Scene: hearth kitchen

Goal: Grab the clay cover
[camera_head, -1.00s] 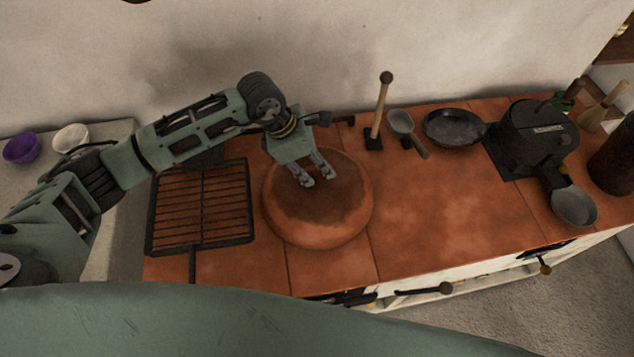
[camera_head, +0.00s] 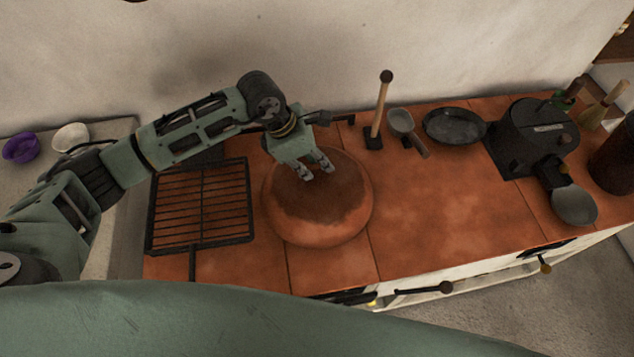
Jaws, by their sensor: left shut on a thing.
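The clay cover (camera_head: 320,222) is a wide, round, reddish-brown dome with a darker top. It sits on the terracotta-tiled counter (camera_head: 430,215), right of the grill rack. My left gripper (camera_head: 317,173) reaches in from the left and is over the top of the cover. Its fingers point down and are shut on a part at the cover's top, which the fingers mostly hide. I cannot make out the grasped part's shape. The cover appears to rest on the tiles. My right gripper is not in view.
A black grill rack (camera_head: 200,207) lies left of the cover. Tiles right of the cover are clear.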

